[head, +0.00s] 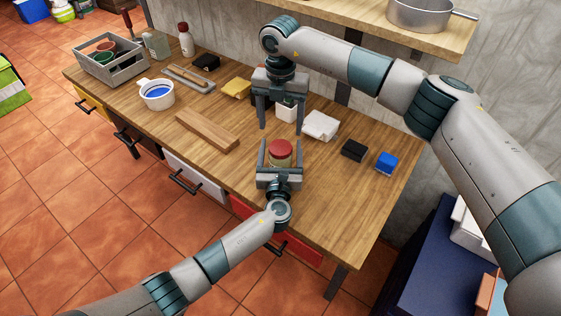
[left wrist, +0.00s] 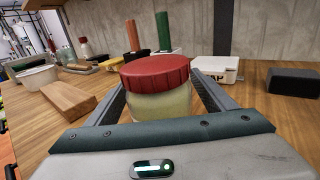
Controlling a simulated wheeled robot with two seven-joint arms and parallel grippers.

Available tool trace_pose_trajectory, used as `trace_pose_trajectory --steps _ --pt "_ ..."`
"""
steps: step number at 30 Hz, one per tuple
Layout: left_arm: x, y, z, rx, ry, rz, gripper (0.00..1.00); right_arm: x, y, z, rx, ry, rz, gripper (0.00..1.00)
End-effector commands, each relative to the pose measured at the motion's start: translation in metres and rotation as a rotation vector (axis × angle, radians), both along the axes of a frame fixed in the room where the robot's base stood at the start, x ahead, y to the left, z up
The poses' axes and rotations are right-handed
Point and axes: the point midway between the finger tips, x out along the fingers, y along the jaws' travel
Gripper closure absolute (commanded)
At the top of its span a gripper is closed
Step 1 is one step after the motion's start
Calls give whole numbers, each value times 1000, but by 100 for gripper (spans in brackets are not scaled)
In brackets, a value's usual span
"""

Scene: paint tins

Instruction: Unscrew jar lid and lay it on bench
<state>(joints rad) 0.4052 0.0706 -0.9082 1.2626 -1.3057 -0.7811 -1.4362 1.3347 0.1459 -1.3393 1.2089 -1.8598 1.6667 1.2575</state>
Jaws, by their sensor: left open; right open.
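The jar (head: 279,159) stands upright on the wooden bench (head: 330,200) with its red lid (head: 280,149) on top. In the left wrist view the jar body (left wrist: 160,106) is pale yellow and the red lid (left wrist: 155,70) covers its mouth. My left gripper (head: 280,150) is open, with one finger on each side of the jar; I cannot tell whether they touch it.
A wooden block (head: 207,131) lies left of the jar. A white box (head: 320,125), a black block (head: 354,150) and a blue block (head: 386,162) lie to the right. A white pot (head: 157,94) and grey crate (head: 108,62) stand farther left. The bench's front right is clear.

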Motion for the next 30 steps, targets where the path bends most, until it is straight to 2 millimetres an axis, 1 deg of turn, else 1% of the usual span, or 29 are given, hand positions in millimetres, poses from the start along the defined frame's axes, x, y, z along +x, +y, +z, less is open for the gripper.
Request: trace_pose_trajectory --steps 8,9,11,12,14,15,16,17,18,19,25,30 --pt "1 0 0 0 -1 0 23 0 0 0 0 0 0 31" --pt "1 0 0 0 -1 0 26 0 0 0 0 0 0 31" --pt "1 0 0 0 -1 0 40 0 0 0 0 0 0 31" --pt "1 0 0 0 -1 0 50 0 0 0 0 0 0 31" --pt "1 0 0 0 -1 0 64 0 0 0 0 0 0 31" --pt "1 0 0 0 -1 0 74 0 0 0 0 0 0 31" --pt "1 0 0 0 -1 0 81 0 0 0 0 0 0 31" --pt "1 0 0 0 -1 0 86 0 0 0 0 0 0 31" --pt "1 0 0 0 -1 0 97 0 0 0 0 0 0 31" --pt "1 0 0 0 -1 0 100 0 0 0 0 0 -1 31" --pt "1 0 0 0 0 0 100 0 0 0 0 0 -54 31" --pt "1 0 0 0 0 0 100 0 0 0 1 1 -193 31"
